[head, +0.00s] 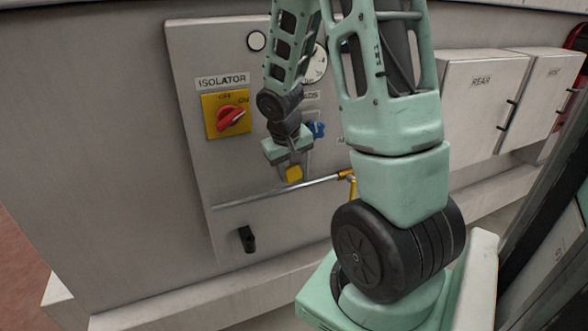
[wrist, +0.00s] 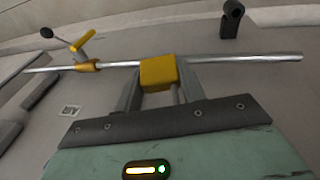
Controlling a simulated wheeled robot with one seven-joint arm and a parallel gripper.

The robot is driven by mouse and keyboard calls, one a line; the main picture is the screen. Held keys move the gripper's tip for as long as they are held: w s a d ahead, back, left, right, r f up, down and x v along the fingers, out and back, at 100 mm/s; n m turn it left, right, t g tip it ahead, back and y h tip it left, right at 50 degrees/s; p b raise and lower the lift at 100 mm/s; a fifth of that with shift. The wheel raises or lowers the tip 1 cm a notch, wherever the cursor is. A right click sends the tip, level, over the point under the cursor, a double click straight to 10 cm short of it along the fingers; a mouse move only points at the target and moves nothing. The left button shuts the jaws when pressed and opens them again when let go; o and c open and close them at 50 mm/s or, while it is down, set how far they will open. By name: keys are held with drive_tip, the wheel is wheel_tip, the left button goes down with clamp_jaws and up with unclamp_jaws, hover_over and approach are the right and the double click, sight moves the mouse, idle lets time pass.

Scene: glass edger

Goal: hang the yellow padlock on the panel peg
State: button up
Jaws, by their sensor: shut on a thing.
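The yellow padlock (head: 294,174) is between the fingertips of my gripper (head: 290,166), in front of the grey panel. In the wrist view, the padlock's yellow body (wrist: 158,72) sits between the two grey fingers of the gripper (wrist: 159,84), which is shut on it. A thin metal bar below the body there may be part of its shackle. A black peg (head: 247,239) sticks out low on the panel, below and left of the padlock. The peg also shows at the top right of the wrist view (wrist: 231,18), apart from the padlock.
A long metal rod (head: 262,194) with a yellow bracket (head: 348,178) crosses in front of the panel (head: 225,165), between padlock and peg in the pictures. A red isolator switch (head: 231,117) and a blue knob (head: 317,129) are above. Beige boxes (head: 482,105) stand right.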

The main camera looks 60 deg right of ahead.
drive_tip(key=shift+w+d+f, duration=0.15)
drive_tip(key=shift+w+d, duration=0.25)
drive_tip(key=shift+w, duration=0.25)
drive_tip(key=shift+w+d+f, duration=0.2)
drive_tip(key=shift+w+d, duration=0.15)
drive_tip(key=shift+w, duration=0.25)
drive_tip(key=shift+w+d+f, duration=0.15)
drive_tip(key=shift+w+d, duration=0.25)
drive_tip(key=shift+w, duration=0.25)
drive_tip(key=shift+w, duration=0.15)
drive_tip(key=o, duration=1.2)
